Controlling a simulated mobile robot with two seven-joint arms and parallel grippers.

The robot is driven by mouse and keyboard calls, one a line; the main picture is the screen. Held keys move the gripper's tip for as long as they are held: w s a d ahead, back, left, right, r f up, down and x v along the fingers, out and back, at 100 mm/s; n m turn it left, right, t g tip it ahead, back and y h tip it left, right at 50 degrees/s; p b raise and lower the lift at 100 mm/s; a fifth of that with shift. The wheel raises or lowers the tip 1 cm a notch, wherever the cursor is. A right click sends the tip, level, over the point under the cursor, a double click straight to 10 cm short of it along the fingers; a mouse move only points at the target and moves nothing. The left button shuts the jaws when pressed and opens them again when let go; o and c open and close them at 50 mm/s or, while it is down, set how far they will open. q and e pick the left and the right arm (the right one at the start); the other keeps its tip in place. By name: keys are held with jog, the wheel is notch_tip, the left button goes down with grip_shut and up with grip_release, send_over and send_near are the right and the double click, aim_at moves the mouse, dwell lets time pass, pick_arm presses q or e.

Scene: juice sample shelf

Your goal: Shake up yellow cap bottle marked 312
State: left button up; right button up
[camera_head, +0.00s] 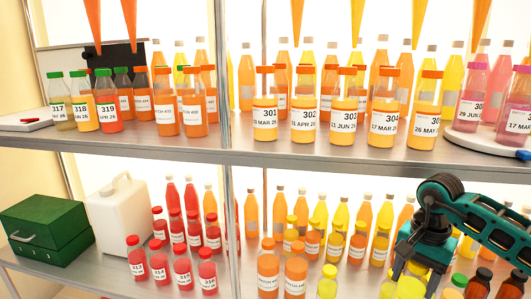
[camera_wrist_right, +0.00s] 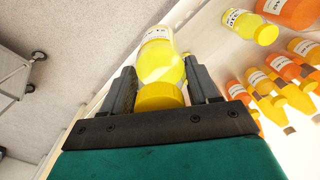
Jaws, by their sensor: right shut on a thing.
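My right gripper (camera_head: 412,278) comes down from the right over the lower shelf in the head view. Its two dark fingers are shut on a yellow cap bottle (camera_head: 409,289) near its top. In the right wrist view the gripper (camera_wrist_right: 160,85) has the yellow cap (camera_wrist_right: 158,97) between its fingers, with the clear yellow body (camera_wrist_right: 160,62) extending away. The bottle's white label shows, but I cannot read its number. In the head view the bottle's lower part is cut off by the frame, so I cannot tell whether it touches the shelf. My left gripper is not in view.
Another yellow cap bottle (camera_head: 327,283) stands left of the gripper. Orange bottles (camera_head: 268,270) and red bottles (camera_head: 183,270) stand farther left. A green cap bottle (camera_head: 455,287) is close on the right. The upper shelf (camera_head: 300,155) holds several labelled bottles above.

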jog(key=shift+w+a, duration=0.25)
jog(key=shift+a, duration=0.3)
jog(key=shift+w+a, duration=0.2)
jog(key=shift+a, duration=0.35)
jog(key=s+d, duration=0.2)
jog(key=d, duration=0.6)
jog(key=a, duration=0.2)
jog(key=w+a, duration=0.1)
jog(key=a, duration=0.2)
jog(key=w+a, duration=0.1)
jog(key=a, duration=0.2)
jog(key=shift+a, duration=0.1)
jog(key=shift+r, duration=0.1)
jog(key=shift+s+d, duration=0.2)
jog(key=shift+d, duration=0.15)
jog(key=shift+w+a, duration=0.1)
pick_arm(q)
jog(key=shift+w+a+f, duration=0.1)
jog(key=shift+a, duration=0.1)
